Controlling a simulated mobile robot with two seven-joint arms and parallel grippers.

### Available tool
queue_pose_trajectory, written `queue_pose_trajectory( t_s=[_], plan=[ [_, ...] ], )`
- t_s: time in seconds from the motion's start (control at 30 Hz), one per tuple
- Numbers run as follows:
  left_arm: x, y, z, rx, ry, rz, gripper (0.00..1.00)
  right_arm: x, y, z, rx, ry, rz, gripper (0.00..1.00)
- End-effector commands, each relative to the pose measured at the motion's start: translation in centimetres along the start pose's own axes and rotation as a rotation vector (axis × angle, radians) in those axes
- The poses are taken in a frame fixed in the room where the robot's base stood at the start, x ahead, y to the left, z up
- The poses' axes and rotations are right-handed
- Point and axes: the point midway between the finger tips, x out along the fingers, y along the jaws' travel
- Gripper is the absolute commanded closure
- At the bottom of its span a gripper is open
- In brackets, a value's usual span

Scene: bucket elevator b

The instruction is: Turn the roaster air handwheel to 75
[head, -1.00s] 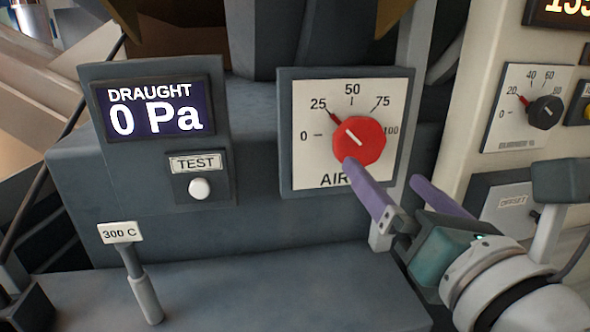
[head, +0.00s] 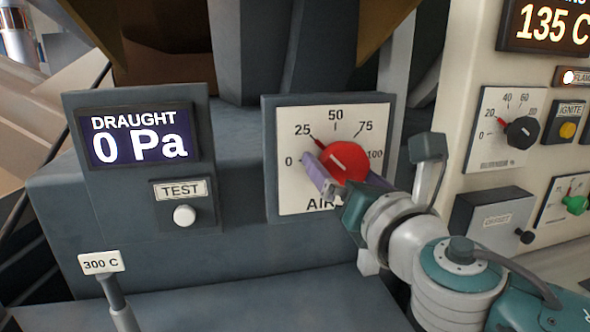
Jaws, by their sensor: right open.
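The red air handwheel (head: 344,158) sits on a white dial plate (head: 290,188) marked 0 to 100. Its red pointer tip is at about the 25 mark. My right gripper (head: 342,175) is open at the lower part of the handwheel. One purple finger lies at the wheel's lower left and the other at its lower right, partly hidden by the wheel and gripper body. I cannot tell whether either finger touches the wheel. The gripper body covers the plate's lower right, including part of the AIR label. My left gripper is not in view.
A draught display (head: 140,137) reading 0 Pa and a white TEST button (head: 184,215) are left of the dial. A 300 C tag (head: 101,262) stands on a lever in front. A cream panel (head: 470,75) with knobs, reading 135 C, is at right.

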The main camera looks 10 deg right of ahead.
Motion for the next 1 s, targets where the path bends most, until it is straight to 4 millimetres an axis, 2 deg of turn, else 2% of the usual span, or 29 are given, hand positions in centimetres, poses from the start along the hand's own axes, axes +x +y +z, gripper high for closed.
queue_pose_trajectory(
  t_s=[0.07, 0.6, 1.0],
  plan=[
    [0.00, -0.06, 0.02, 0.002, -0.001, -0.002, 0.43, -0.02, -0.01, 0.00, 0.000, 0.000, 0.000, 0.05],
    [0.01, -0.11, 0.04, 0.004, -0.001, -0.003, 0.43, -0.04, 0.00, 0.01, 0.000, 0.000, 0.000, 0.65],
    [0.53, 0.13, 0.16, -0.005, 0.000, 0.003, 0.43, -0.04, 0.03, -0.10, 0.074, -0.002, 0.001, 0.67]
  ],
)
